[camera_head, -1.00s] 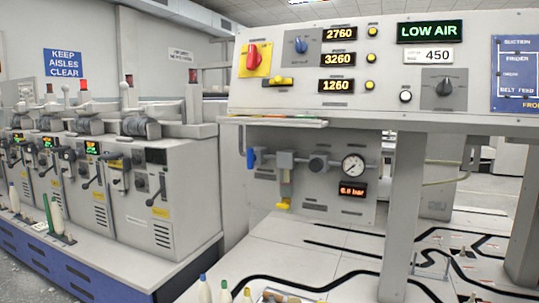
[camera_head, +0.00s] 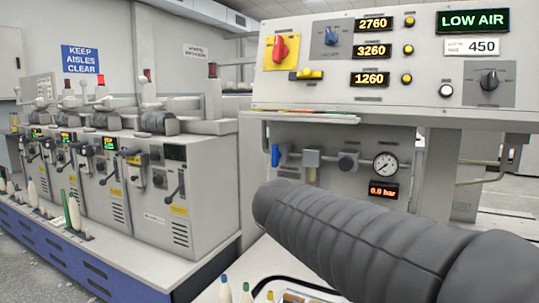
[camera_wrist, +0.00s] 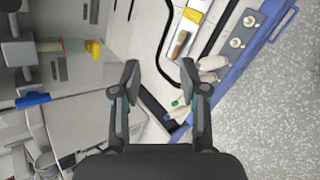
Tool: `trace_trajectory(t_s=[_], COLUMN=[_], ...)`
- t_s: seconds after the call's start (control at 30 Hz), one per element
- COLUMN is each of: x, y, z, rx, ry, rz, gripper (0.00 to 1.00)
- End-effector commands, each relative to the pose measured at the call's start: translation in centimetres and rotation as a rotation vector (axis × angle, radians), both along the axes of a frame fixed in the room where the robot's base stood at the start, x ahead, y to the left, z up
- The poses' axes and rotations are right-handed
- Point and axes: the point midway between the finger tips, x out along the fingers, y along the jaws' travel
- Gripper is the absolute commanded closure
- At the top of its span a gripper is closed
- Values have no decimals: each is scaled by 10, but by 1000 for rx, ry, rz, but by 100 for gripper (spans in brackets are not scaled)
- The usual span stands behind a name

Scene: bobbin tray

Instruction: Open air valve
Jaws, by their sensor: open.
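The air valve's blue handle (camera_head: 275,155) hangs upright at the left end of the grey air pipe assembly (camera_head: 312,157) under the console. A pressure gauge (camera_head: 386,164) and a display (camera_head: 384,191) reading 0.0 bar are at the right of the pipe. The handle also shows at the left edge of the wrist view (camera_wrist: 33,99), with the yellow-ended filter bowl (camera_wrist: 93,47) above it. My gripper (camera_wrist: 160,78) is open and empty, well to the right of the handle in that view. Its fingers are not visible in the head view, where my dark arm covers the panel's lower part.
The console (camera_head: 350,95) overhangs the pipe panel and shows a LOW AIR sign (camera_head: 473,21). A row of winding machines (camera_head: 175,190) stands at the left.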

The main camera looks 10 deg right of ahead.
Motion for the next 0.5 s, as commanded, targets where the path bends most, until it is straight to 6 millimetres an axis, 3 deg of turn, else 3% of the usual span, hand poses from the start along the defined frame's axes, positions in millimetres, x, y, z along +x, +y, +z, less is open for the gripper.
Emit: trace_trajectory(t_s=[0.03, 0.2, 0.33, 0.5], x=[28, 108, 156, 192], y=[8, 41, 76, 115], z=[12, 60, 90, 115], rx=[-125, -571, -871, -1137], ry=[25, 99, 148, 190], rz=[77, 295, 398, 461], gripper=[56, 56, 56, 56])
